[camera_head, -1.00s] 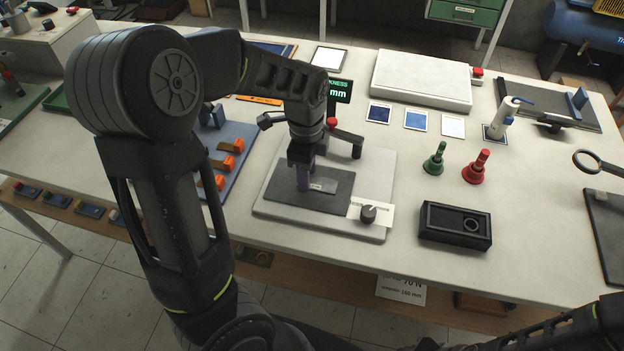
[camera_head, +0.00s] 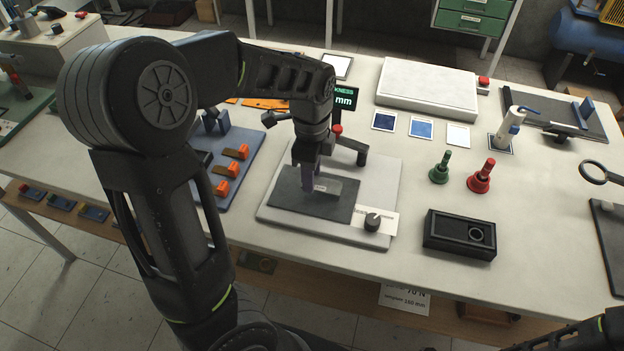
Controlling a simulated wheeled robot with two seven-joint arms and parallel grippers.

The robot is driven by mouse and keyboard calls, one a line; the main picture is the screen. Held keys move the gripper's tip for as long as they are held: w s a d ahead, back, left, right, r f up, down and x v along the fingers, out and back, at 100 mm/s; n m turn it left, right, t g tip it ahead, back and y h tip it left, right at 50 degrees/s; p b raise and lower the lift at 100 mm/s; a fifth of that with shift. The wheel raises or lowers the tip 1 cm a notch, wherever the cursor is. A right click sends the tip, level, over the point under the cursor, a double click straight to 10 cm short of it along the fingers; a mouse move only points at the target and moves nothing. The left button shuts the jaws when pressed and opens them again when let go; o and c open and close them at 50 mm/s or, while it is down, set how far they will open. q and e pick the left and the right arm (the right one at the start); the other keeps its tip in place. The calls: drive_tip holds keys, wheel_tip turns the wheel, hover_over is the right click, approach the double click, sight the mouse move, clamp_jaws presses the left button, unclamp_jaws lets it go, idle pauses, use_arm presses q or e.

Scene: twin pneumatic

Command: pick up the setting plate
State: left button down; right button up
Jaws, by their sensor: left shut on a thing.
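The setting plate (camera_head: 328,186) seems to be the small grey piece with a light label at the fingertips of my left gripper. My left gripper (camera_head: 308,180) points down over the dark pad (camera_head: 285,196) of the grey gauge base (camera_head: 378,180) and is shut on this plate. The gripper hides part of the plate's left end. I cannot tell whether the plate touches the pad or is just above it. My right gripper is not in view.
A black knob (camera_head: 372,222) sits at the base's front right, with a small display (camera_head: 345,98) behind. A green stamp (camera_head: 440,170), a red stamp (camera_head: 482,178) and a black box (camera_head: 459,235) stand to the right. Orange-tabbed blocks (camera_head: 228,170) are at left.

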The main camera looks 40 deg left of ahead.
use_arm(q)
wheel_tip(320, 180, up, 8)
drive_tip(key=shift+f+b, duration=0.1)
drive_tip(key=shift+b, duration=0.3)
idle(0.4)
